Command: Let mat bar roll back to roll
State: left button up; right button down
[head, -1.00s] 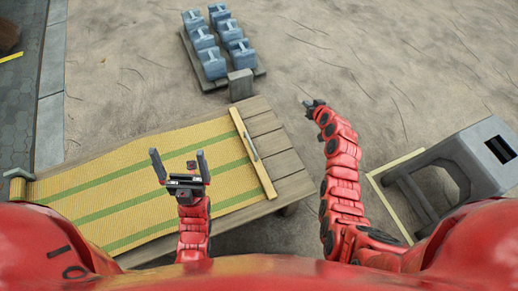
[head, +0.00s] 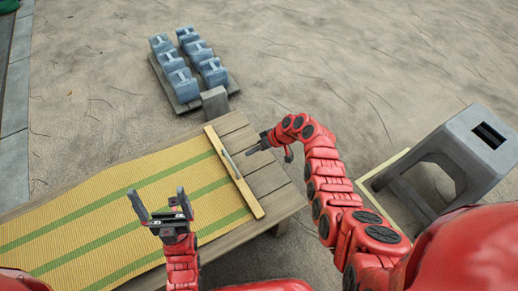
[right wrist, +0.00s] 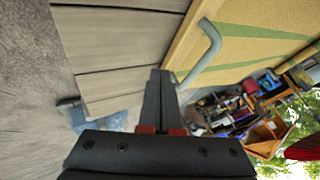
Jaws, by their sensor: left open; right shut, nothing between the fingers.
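A yellow mat (head: 95,212) with green stripes lies unrolled along a wooden table. Its wooden bar (head: 248,197) crosses the mat's right end, with bare planks beyond it. A grey metal handle (head: 230,163) is on the bar; the handle also shows in the right wrist view (right wrist: 209,50). My right gripper (head: 252,151) is shut and empty, just right of the bar, over the bare planks. In the right wrist view its fingertips (right wrist: 160,76) look close to the handle; contact cannot be told. My left gripper (head: 157,192) is open and empty above the mat. The roll is out of view.
Several blue-grey blocks (head: 189,62) stand on a pallet behind the table. A small grey block (head: 214,102) is at the table's far edge. A grey stool-like stand (head: 455,150) is at right. Sandy ground between is clear. Cluttered shelves (right wrist: 240,110) show in the right wrist view.

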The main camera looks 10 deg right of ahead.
jog(key=shift+b+x, duration=0.3)
jog(key=shift+x, duration=0.75)
jog(key=shift+s+a+r, duration=0.15)
jog(key=shift+s+a, duration=0.1)
jog(key=shift+a, duration=0.35)
jog(key=shift+s+a+r, duration=0.1)
jog(key=shift+s+a, duration=0.15)
jog(key=shift+a, duration=0.35)
jog(key=shift+s+a+r, duration=0.15)
jog(key=shift+s+a, duration=0.1)
jog(key=shift+a, duration=0.35)
